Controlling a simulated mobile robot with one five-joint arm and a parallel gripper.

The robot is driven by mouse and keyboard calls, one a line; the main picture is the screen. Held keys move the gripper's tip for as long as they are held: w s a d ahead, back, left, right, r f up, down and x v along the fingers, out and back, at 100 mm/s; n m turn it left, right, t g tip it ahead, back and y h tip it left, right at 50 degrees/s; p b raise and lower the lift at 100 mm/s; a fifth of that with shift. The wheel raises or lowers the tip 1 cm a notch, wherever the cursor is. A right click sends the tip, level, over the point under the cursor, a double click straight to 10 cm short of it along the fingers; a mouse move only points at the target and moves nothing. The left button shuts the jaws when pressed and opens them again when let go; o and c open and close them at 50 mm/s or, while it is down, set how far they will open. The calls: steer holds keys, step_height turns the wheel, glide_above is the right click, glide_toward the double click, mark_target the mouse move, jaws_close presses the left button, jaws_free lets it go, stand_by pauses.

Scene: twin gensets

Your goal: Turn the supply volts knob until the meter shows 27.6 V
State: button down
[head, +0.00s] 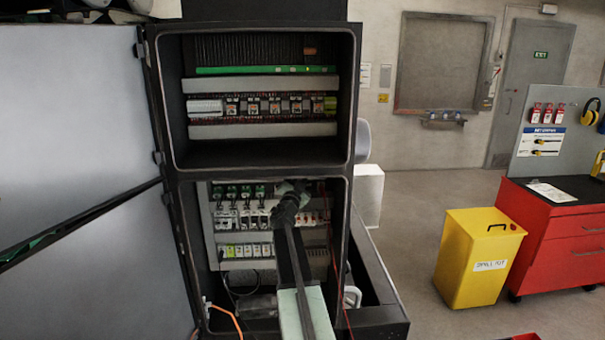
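An open black cabinet (168,110) has an upper and a lower compartment. My arm reaches into the lower compartment, and my gripper (290,192) is in front of the rows of breakers and modules (240,212) there. The gripper is dark and small, and its fingers cannot be made out, nor whether it touches anything. I cannot pick out the supply volts knob or a meter in this view. My gripper and arm hide part of the lower panel, so no reading shows.
The cabinet door (75,200) stands open at the left. An orange cable (228,316) and a red wire (336,265) hang in the lower compartment. A yellow bin (476,262) and a red tool cabinet (550,240) stand right, with clear floor between them and the black cabinet.

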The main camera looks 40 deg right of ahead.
steer(key=shift+r+m+g+y+p, duration=0.2)
steer(key=shift+m+g+p, duration=0.35)
steer(key=shift+m+p, duration=0.8)
steer(key=shift+r+m+g+y+p, duration=0.1)
steer(key=shift+m+g+y+p, duration=0.4)
steer(key=shift+m, duration=1.35)
steer(key=shift+s+p, duration=0.1)
steer(key=shift+p, duration=0.2)
steer(key=c, duration=1.3)
jaws_free()
steer(key=v, duration=0.7)
steer(key=shift+s+a+f, duration=0.1)
steer(key=shift+a, duration=0.25)
